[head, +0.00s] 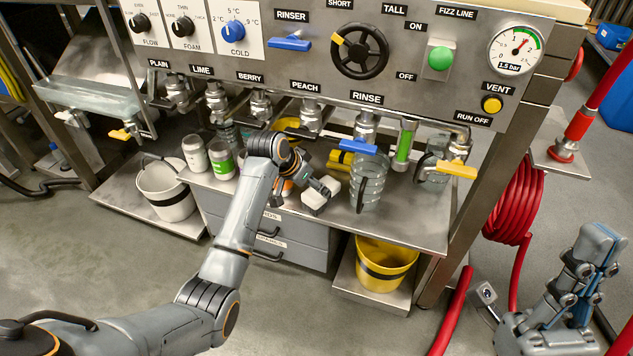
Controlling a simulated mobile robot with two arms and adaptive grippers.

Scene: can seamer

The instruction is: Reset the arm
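My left arm reaches in from the lower left to the steel counter (415,222) under the can seamer's panel. My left gripper (318,188) is at the counter, largely hidden by its own wrist, close to a pale block-like thing (322,200). I cannot tell whether it touches or holds this. A clear jug (368,188) stands just right of it. My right gripper (588,262) is at the lower right, in front of the machine and above the floor, pointing up. I see no object in it. Its fingers look close together from this side, but the gap is unclear.
Cans (221,160) stand on the counter's left. A white bucket (166,190) and a yellow bucket (385,264) sit on low platforms. A red hose coil (516,198) hangs at the right. Taps (262,104) and the control panel (420,75) overhang the counter.

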